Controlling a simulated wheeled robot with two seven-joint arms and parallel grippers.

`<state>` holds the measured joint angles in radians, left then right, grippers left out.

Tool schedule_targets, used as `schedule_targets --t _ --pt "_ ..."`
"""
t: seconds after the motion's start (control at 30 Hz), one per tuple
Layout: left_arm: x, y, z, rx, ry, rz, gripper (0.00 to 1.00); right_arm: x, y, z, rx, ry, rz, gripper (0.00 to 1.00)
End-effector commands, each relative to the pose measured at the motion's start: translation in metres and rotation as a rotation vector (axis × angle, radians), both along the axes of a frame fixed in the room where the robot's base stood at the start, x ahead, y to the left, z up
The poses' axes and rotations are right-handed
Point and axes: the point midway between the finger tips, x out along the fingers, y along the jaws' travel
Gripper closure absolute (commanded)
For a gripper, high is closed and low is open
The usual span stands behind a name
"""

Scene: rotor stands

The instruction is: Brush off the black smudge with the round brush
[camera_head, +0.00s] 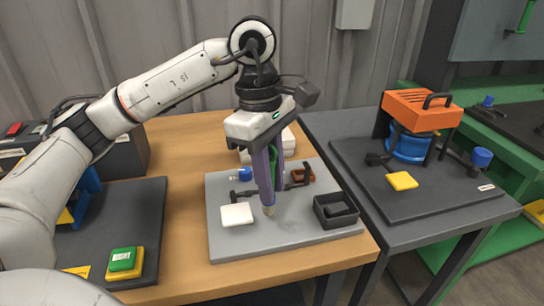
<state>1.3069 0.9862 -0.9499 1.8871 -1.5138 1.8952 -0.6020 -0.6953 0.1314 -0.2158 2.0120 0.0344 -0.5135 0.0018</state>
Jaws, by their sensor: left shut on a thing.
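My left gripper (268,190) comes down over the grey board (222,248) in the middle of the wooden table. Its purple fingers are shut on a slim upright thing, which I take to be the round brush (269,211). Only its pale tip shows below the fingers, with some green between them higher up. The tip is at or just above the board, between a white block and a black tray; I cannot tell whether it touches. I cannot make out the black smudge; the gripper may hide it. My right gripper is out of view.
On the board are a white block (237,214), a black open tray (336,210), a blue knob (244,174) and a brown block (302,175). A green button (123,259) stands at left. An orange-topped rotor stand (421,108) and a yellow block (402,181) are at right.

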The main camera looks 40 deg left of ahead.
Motion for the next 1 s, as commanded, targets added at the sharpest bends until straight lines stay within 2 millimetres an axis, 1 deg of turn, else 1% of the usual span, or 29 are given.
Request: schedule_targets --t 0.03,0.4,0.5,0.73,1.0 --pt "0.0 0.0 0.009 -0.001 -0.001 0.001 1.0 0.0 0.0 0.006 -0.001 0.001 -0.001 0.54" --pt "-0.001 0.002 0.042 -0.001 -0.002 0.006 1.0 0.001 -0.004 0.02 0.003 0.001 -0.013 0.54" --pt "-0.001 0.002 0.048 0.0 -0.001 0.007 1.0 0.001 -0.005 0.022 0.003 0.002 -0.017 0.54" --pt "-0.001 0.003 0.049 -0.001 -0.001 0.007 1.0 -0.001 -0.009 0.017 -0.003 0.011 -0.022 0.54" --pt "-0.001 0.002 0.049 -0.001 -0.001 0.007 1.0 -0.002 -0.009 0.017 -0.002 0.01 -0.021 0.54"
